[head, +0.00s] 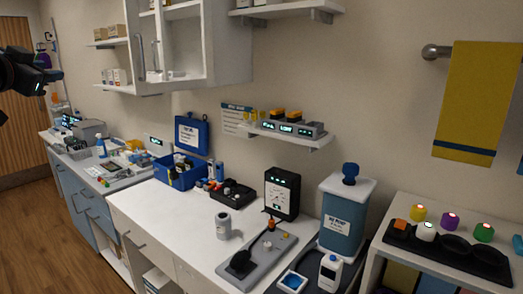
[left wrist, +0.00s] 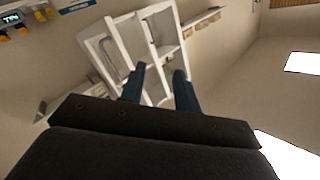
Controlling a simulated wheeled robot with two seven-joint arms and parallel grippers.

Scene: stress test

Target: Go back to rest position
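My left gripper (head: 54,75) is raised at the far left edge of the head view, in the air in front of the wall and well above the counters. In the left wrist view its two dark fingers (left wrist: 160,72) stand apart with nothing between them. The gripper is open and empty, and the wall cabinet shows beyond it. My right gripper is not seen in either view.
A yellow towel (head: 478,95) hangs right. Wooden floor (head: 40,235) lies clear at left.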

